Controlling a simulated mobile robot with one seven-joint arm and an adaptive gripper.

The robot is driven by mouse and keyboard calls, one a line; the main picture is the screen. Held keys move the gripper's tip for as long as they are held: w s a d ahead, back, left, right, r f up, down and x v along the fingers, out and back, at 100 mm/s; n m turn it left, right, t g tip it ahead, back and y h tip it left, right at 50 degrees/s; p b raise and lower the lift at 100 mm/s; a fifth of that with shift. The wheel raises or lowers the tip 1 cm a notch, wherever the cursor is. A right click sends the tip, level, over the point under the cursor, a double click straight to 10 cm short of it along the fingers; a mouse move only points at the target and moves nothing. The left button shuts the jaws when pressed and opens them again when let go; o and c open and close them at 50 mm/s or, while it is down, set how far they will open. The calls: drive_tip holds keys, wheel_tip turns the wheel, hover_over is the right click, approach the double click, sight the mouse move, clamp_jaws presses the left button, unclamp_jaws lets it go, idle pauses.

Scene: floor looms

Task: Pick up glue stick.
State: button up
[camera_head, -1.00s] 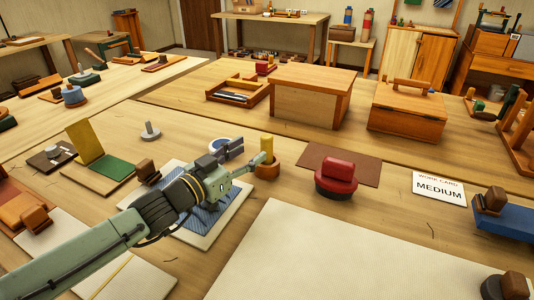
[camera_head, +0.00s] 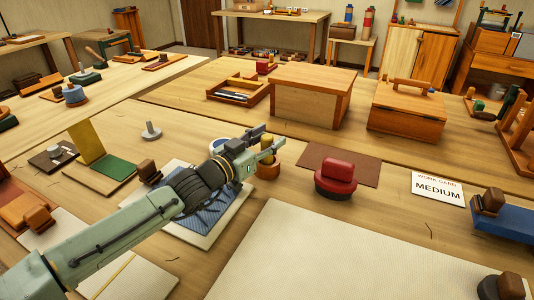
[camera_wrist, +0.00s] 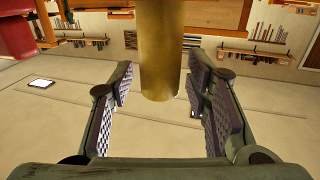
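The likely glue stick is a yellow cylinder (camera_wrist: 161,50), large in the wrist view. It stands in a round brown wooden cup (camera_head: 268,169) on the bench; in the head view my fingers largely cover it. My gripper (camera_head: 267,142) is open at the cup, above its rim. In the wrist view the fingers (camera_wrist: 160,82) are spread, one on each side of the cylinder's end, with a gap visible on both sides. I see no contact between them.
A blue patterned pad (camera_head: 208,215) on a pale board lies under my arm. A green-and-yellow hinged board (camera_head: 115,167) is to the left. A large cream sheet (camera_head: 350,255) lies in front.

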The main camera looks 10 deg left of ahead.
clamp_jaws()
idle(0.3)
drive_tip(key=shift+r, duration=0.1)
wheel_tip(320, 180, up, 10)
drive_tip(key=shift+f, duration=0.1)
idle(0.4)
